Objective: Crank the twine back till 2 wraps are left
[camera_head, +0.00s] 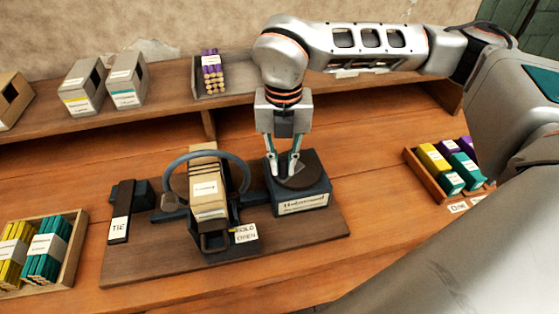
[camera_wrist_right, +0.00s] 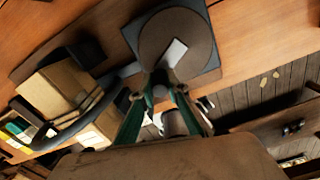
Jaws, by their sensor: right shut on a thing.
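A dark round handwheel (camera_head: 309,179) lies flat on a dark blue-grey box (camera_head: 308,204) with a cream label, on the right of a brown board. My right gripper (camera_head: 284,173) points down at the handwheel's left part, shut on a small grey knob (camera_wrist_right: 159,91), which is largely hidden by the fingers. The disc (camera_wrist_right: 165,32) has a pale strip on its face in the right wrist view. Left of the box stands the press (camera_head: 213,236), with a grey-blue arch over a labelled tan packet (camera_head: 208,188). My left gripper is out of view.
A black bar marked TIE (camera_head: 121,209) lies on the board's left. A crate of yellow and teal bundles (camera_head: 72,279) stands front left; a tray of labelled packs (camera_head: 427,179) stands right. The back shelf (camera_head: 160,111) holds tan boxes and purple sticks.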

